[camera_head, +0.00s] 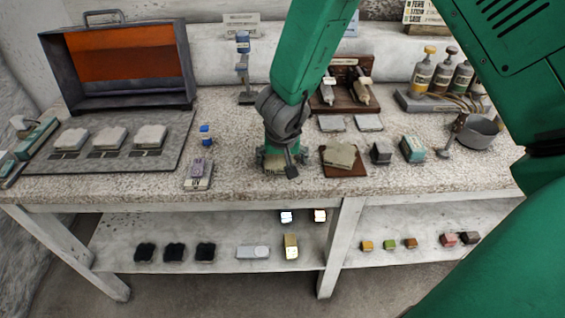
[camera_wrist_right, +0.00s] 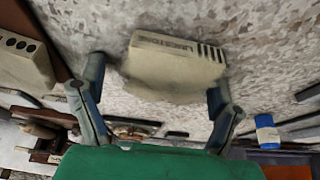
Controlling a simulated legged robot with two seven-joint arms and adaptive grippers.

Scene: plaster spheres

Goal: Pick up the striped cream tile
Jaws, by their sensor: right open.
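The striped cream tile (camera_wrist_right: 170,62) lies on the speckled worktop in the right wrist view. It has dark stripes near one end and dark lettering along its edge. My right gripper (camera_wrist_right: 155,82) is open, with one finger on either side of the tile's near part; I cannot tell whether either finger touches it. In the head view my right gripper (camera_head: 279,158) is low over the middle of the table and hides most of the tile. My left gripper is not in view.
A pale slab on a brown board (camera_head: 343,158) lies just right of the gripper. Grey and teal blocks (camera_head: 413,149) stand further right. A small labelled block (camera_head: 199,173) and a blue-capped item (camera_head: 206,134) are to the left. Several pale tiles lie on a grey mat (camera_head: 100,163).

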